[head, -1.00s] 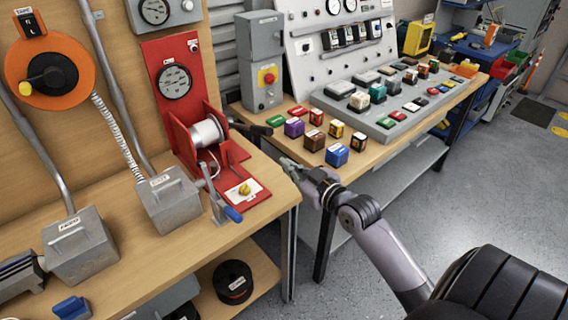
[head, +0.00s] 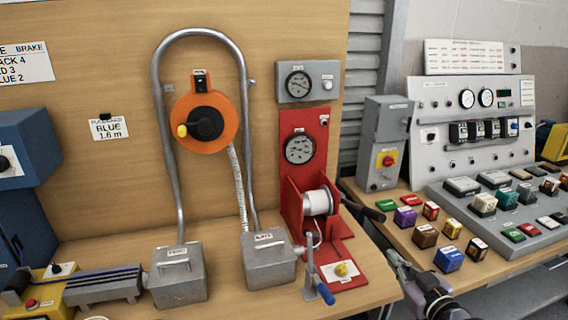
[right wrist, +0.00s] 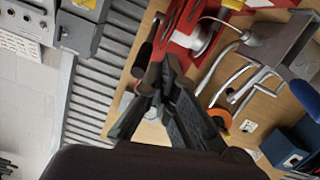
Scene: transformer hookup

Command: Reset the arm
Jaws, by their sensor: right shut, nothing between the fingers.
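My right gripper (head: 397,262) shows at the lower right of the head view, in front of the gap between the two benches, right of the red winch unit (head: 318,215). In the right wrist view my right gripper (right wrist: 168,75) is shut, with nothing seen between its fingers. The red unit with its white spool (right wrist: 200,38) lies beyond the fingertips there. I cannot tell the exact gap between them. My left gripper is in neither view.
Grey boxes (head: 178,277) joined to a bent conduit stand on the left bench, below an orange reel (head: 204,118). A blue-handled crank (head: 325,292) sticks out at the bench front. Coloured blocks (head: 449,258) and a control panel (head: 475,118) crowd the right bench.

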